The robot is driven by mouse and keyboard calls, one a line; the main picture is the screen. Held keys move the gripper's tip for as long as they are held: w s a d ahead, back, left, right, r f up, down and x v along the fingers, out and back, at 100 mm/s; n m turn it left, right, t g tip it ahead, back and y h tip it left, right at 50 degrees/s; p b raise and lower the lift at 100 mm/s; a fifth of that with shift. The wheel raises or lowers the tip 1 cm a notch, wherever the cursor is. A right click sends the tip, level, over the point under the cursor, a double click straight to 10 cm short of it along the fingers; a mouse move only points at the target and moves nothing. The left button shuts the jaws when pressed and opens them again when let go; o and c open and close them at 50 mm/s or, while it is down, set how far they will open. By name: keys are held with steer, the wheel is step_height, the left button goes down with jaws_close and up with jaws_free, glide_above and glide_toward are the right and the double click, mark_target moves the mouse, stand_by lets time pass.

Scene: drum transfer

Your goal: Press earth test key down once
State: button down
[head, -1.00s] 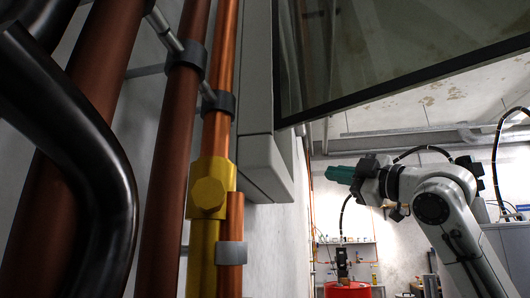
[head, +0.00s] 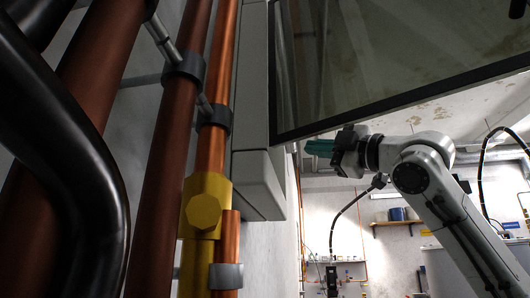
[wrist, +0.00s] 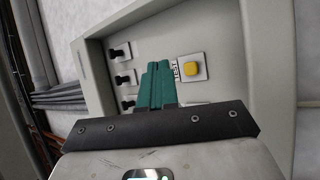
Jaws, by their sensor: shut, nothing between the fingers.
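A pale grey control panel fills the wrist view, with a raised frame (wrist: 277,60) around it. My gripper (wrist: 158,66) has green fingers held together, empty, in front of the panel just left of the yellow key. I cannot tell whether they touch the panel. In the head view my gripper (head: 320,147) is beside the grey cabinet, whose face is hidden there.
The cabinet (head: 258,185) hangs on the wall, with a large dark-framed glass pane (head: 390,60) above my gripper. Copper and brown pipes (head: 212,150) and a thick black pipe (head: 75,160) stand at the left. Cables (wrist: 75,92) run left of the panel. A shelf (head: 395,222) is behind.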

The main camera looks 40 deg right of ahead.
steer(key=w+a, duration=0.4)
steer(key=w, duration=0.1)
steer(key=shift+w+a, duration=0.15)
steer(key=shift+w, duration=0.05)
stand_by(2.0)
steer(key=shift+w+a, duration=0.25)
steer(key=shift+w, duration=0.1)
steer(key=shift+w+a, duration=0.3)
steer(key=shift+w, duration=0.05)
stand_by(0.9)
steer(key=shift+s+d, duration=0.15)
stand_by(0.3)
steer(key=shift+s+d+p, duration=0.35)
steer(key=shift+s, duration=0.2)
